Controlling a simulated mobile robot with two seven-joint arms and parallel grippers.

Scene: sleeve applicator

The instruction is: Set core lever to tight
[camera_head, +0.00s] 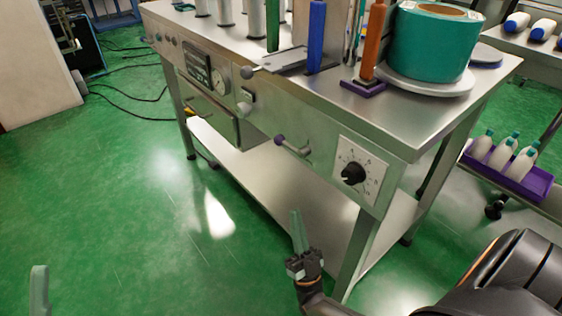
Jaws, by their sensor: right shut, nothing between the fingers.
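The steel machine bench (410,140) has several controls on its front face. A short lever with a purple end (290,146) sticks out near the middle of that face. Another grey ball-ended lever (244,107) is further left, and one more ball-ended handle (249,72) is at the top edge. I cannot read which one is the core lever. My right gripper (296,214) is shut and empty, pointing up in front of the bench, below the purple-ended lever and apart from it. A pale green fingertip of my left gripper (40,285) shows at the lower left; the rest is out of frame.
A black dial (353,174) on a white plate is right of the purple-ended lever. A teal roll (434,42) stands on top. A purple tray of bottles (537,185) is at right. Cables (125,104) lie at back left; the green floor ahead is clear.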

